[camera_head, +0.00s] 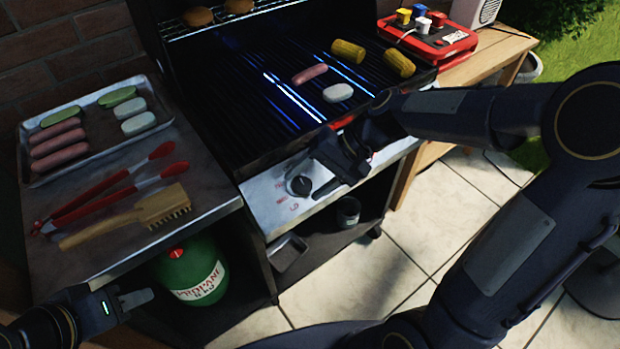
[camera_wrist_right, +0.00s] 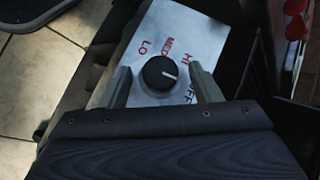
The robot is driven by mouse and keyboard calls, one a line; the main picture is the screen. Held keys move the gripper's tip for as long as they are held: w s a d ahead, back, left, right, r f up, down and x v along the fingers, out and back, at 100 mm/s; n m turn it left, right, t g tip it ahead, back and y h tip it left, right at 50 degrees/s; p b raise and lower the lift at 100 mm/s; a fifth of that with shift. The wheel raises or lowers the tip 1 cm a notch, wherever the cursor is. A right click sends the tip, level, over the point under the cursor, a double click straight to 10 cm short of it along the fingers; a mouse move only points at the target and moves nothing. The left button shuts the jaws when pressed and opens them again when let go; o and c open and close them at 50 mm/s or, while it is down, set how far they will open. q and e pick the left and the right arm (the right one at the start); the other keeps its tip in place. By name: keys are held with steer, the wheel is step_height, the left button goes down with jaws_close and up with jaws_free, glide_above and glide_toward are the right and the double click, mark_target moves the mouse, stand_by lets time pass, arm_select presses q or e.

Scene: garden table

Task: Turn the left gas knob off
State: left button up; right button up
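The left gas knob (camera_head: 300,186) is a round dark knob on the grill's pale front panel (camera_head: 268,208). My right gripper (camera_wrist_right: 163,83) is open, with one finger on each side of the knob in that view; contact is not clear. In the head view my right gripper (camera_head: 328,178) is just right of the knob. My left gripper (camera_head: 140,299) is at the lower left, away from the grill; its opening is unclear.
Blue-white burner flames (camera_head: 293,98) glow under the grate, which holds corn, a sausage and a pale patty. Tongs (camera_head: 110,190), a brush (camera_head: 150,212) and a food tray (camera_head: 35,180) lie on the left shelf. A green gas bottle (camera_head: 190,270) stands below.

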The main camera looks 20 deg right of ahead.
steer(key=p+v, duration=0.1)
steer(key=v, duration=0.6)
steer(key=shift+d+r, duration=0.3)
steer(key=shift+r, duration=0.05)
